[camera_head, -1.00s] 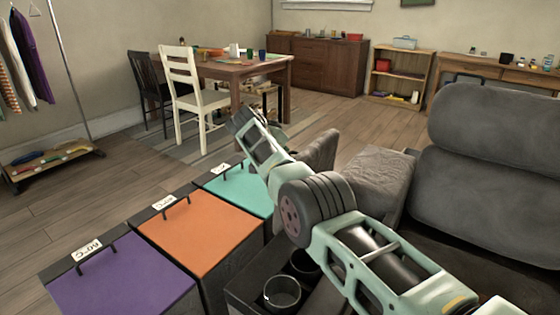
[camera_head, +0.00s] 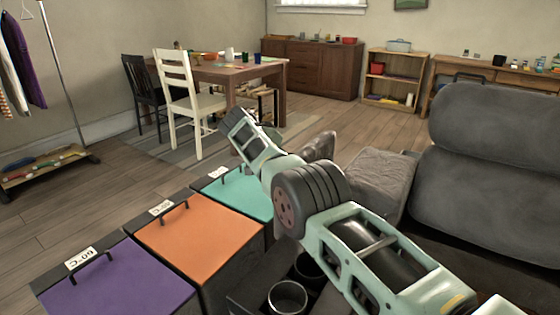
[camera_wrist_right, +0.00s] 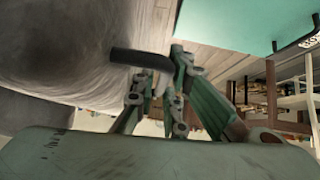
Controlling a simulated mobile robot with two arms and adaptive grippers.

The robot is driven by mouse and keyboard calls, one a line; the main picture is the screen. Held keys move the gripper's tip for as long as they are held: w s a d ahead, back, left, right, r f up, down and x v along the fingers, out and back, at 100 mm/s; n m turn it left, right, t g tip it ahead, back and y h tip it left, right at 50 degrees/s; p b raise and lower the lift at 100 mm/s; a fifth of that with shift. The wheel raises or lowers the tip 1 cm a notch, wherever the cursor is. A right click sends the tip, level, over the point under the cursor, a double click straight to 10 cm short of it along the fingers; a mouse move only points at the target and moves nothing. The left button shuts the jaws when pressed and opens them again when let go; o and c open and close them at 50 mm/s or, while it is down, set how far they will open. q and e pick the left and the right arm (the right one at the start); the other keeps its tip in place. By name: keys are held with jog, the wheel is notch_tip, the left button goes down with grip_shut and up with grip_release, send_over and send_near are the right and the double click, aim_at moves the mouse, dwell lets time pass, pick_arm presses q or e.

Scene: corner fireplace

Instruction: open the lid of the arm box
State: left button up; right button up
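The dark box with two round cup wells (camera_head: 288,297), likely the arm box, is at the bottom centre of the head view, partly behind my right arm. I cannot make out its lid clearly. My left gripper is not in view.
Bins with purple (camera_head: 120,285), orange (camera_head: 198,235) and turquoise (camera_head: 250,190) lids stand left of the box. A grey sofa (camera_head: 490,170) is at the right.

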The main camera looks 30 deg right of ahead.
jog(key=shift+o, duration=0.3)
jog(key=shift+v, duration=0.75)
jog(key=v, duration=1)
jog(key=shift+a+r, duration=0.15)
jog(key=shift+a, duration=0.05)
jog(key=shift+s, duration=0.15)
